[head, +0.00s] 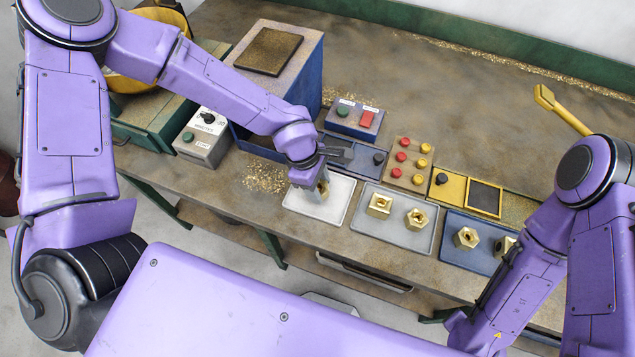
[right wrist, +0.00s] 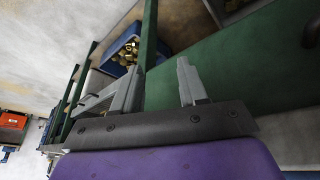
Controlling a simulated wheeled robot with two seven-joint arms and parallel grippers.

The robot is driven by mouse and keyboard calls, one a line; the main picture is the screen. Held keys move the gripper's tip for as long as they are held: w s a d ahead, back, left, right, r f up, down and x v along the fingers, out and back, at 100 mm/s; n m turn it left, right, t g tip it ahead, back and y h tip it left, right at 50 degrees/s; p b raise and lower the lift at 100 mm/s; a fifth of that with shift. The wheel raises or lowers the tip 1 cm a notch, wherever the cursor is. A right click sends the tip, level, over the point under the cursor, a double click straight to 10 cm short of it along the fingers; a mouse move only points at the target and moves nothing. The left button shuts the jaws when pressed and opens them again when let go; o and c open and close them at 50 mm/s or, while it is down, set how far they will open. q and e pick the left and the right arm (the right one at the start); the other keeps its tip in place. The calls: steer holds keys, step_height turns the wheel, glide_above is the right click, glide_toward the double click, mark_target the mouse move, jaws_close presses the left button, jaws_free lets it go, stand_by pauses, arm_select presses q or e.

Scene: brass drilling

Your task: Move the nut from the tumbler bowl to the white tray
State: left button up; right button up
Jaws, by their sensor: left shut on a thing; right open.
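The tumbler bowl (head: 124,86) is yellow and stands at the upper left in the head view, partly hidden behind my left arm. The white tray (head: 341,197) lies near the front edge of the bench. My left gripper (head: 320,192) points down over this tray and is shut on a brass nut (head: 324,187), mostly hidden by the fingers. I cannot tell whether the nut touches the tray. In the right wrist view my right gripper (right wrist: 160,82) is open and empty, away from the bench top.
Right of the white tray are a grey tray (head: 390,237) with two brass nuts and a blue tray (head: 457,253) with more nuts. Behind them are a button panel (head: 408,165) and a blue switch box (head: 353,120). A blue machine (head: 310,80) stands left. The bench's back is mostly clear.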

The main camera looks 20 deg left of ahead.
arm_select(q)
steer(key=shift+f, duration=0.15)
steer(key=shift+f, duration=0.1)
steer(key=o, duration=1.4)
steer(key=v, duration=1.2)
steer(key=shift+r, duration=0.25)
